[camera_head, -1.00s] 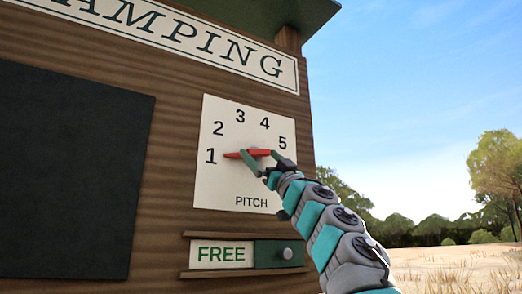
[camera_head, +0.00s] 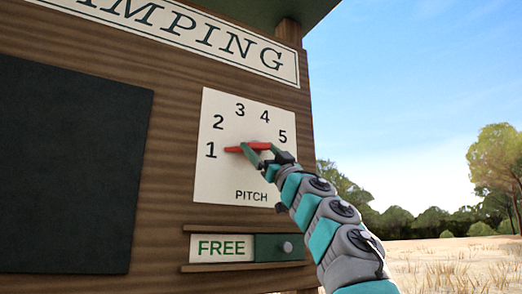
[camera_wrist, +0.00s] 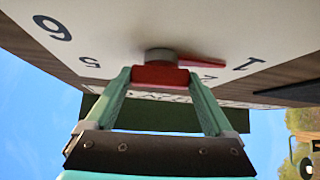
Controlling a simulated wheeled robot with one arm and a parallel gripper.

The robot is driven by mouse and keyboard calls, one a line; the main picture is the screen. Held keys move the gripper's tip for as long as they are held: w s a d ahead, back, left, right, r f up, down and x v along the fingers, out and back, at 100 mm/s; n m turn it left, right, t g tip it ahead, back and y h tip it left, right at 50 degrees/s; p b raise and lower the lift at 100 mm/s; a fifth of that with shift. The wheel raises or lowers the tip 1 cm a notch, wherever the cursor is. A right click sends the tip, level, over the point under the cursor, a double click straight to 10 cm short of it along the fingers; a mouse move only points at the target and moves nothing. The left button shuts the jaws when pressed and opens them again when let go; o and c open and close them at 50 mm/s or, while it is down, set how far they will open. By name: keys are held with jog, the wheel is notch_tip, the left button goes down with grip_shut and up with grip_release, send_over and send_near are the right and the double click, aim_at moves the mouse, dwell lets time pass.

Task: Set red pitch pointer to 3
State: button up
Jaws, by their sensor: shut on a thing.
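The red pitch pointer (camera_head: 234,150) lies nearly level on the white dial plate (camera_head: 225,180), its thin tip towards the 1. It also shows in the wrist view (camera_wrist: 200,62), where its tip points towards the 1 and its thick end sits in front of a grey hub. My gripper (camera_head: 260,152) is at the pointer's middle and right part, coming in from the lower right. In the wrist view my gripper (camera_wrist: 160,80) is shut on the pointer's thick red end, one finger on each side. The 3 (camera_head: 240,110) is at the upper middle of the dial, above the pointer.
Below the dial, a sliding panel with a FREE label (camera_head: 222,248) and a pale knob (camera_head: 287,247) sits between wooden rails. A dark board (camera_head: 70,170) is at the left. The CAMPING sign (camera_head: 190,35) is above. Open grass lies to the right.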

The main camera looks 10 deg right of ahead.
grip_shut()
jog(key=shift+r, duration=0.1)
